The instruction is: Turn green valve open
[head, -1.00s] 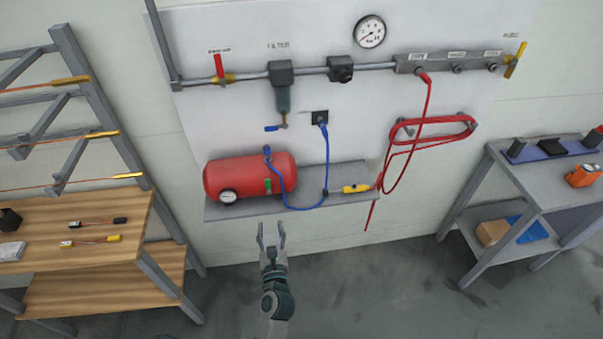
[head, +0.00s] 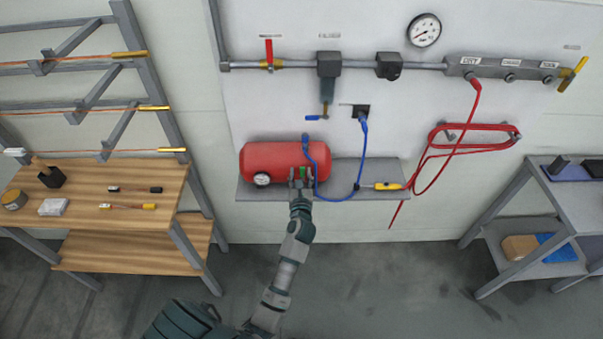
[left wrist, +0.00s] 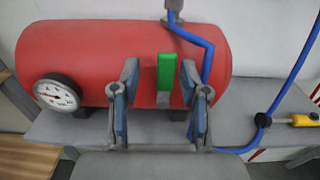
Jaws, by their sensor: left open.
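The green valve (left wrist: 167,74) is a small upright green handle on the front of the red tank (left wrist: 95,52). In the left wrist view it stands between my left gripper's two open fingers (left wrist: 160,110), somewhat nearer the right finger. No contact with it shows. In the head view my left gripper (head: 301,180) reaches up to the tank's front, and the green valve (head: 303,172) shows between its fingertips. The tank (head: 270,160) lies on a grey shelf. My right gripper is not in view.
A blue hose (left wrist: 300,70) runs from the tank's top beside the valve. A round gauge (left wrist: 56,94) sits left of it. The grey shelf (head: 345,175) also holds a yellow-handled tool (head: 388,186). A wooden bench (head: 105,185) stands left and a grey table (head: 570,200) right.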

